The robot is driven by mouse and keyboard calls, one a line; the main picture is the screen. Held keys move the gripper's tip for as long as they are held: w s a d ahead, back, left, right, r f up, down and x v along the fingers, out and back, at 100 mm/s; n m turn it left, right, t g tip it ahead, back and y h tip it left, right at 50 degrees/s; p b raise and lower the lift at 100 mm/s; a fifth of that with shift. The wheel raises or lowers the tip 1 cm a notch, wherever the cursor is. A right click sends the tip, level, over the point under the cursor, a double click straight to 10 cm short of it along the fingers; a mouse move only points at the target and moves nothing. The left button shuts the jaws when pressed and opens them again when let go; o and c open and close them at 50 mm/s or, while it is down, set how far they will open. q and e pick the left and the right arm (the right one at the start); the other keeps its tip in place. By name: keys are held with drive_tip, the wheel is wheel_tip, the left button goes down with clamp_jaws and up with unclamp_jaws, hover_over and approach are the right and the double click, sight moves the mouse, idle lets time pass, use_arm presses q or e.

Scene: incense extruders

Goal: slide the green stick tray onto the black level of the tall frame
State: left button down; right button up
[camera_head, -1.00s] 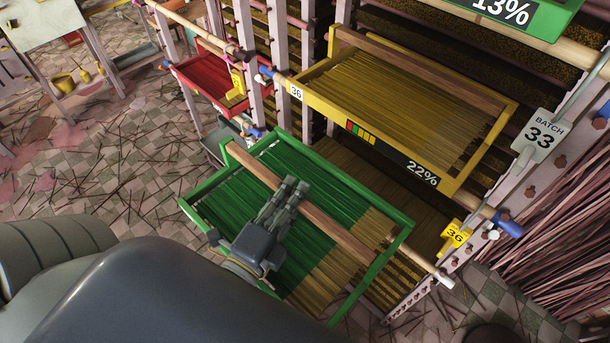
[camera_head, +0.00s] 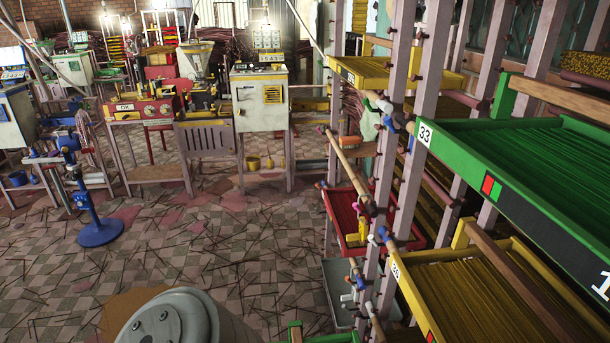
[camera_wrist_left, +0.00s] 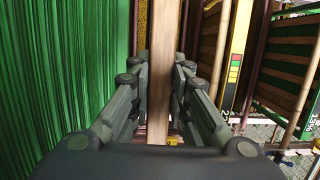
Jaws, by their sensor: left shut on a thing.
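My left gripper (camera_wrist_left: 161,65) is shut on the pale wooden bar (camera_wrist_left: 160,110) of the green stick tray. The tray's green sticks (camera_wrist_left: 60,70) fill the left of the left wrist view. In the head view only a small green piece, apparently its corner (camera_head: 295,333), shows at the bottom edge; the rest is out of frame. The tall frame (camera_head: 405,130) has pinkish uprights and stands right of centre in the head view. I cannot make out which level is the black one. My right gripper is not in view.
The frame holds another green tray (camera_head: 500,150) marked 33, a yellow tray (camera_head: 410,315) below it and a red tray (camera_head: 329,208). Rods with coloured ends stick out from the uprights. Stick-littered floor (camera_head: 200,240) is open at left, with machines (camera_head: 262,105) behind.

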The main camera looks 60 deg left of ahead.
use_arm(q)
drive_tip(key=w+b, duration=0.1)
drive_tip(key=w, duration=0.1)
drive_tip(key=w+d+b, duration=0.1)
drive_tip(key=w, duration=0.1)
drive_tip(key=w+d+b, duration=0.1)
drive_tip(key=w, duration=0.1)
drive_tip(key=shift+w+d+b, duration=0.2)
drive_tip(key=shift+w+b, duration=0.15)
drive_tip(key=w+d+f+b, duration=0.1)
drive_tip(key=w+d, duration=0.3)
drive_tip(key=w, duration=0.9)
drive_tip(key=w+d+f+b, duration=0.1)
drive_tip(key=w+d, duration=0.4)
drive_tip(key=w, duration=0.7)
drive_tip(key=shift+w+d+f+b, duration=0.2)
drive_tip(key=shift+w+f+b, duration=0.05)
drive_tip(key=shift+w+b, duration=0.2)
drive_tip(key=c, duration=1.5)
unclamp_jaws()
drive_tip(key=shift+o, duration=0.4)
drive_tip(key=shift+s, duration=0.1)
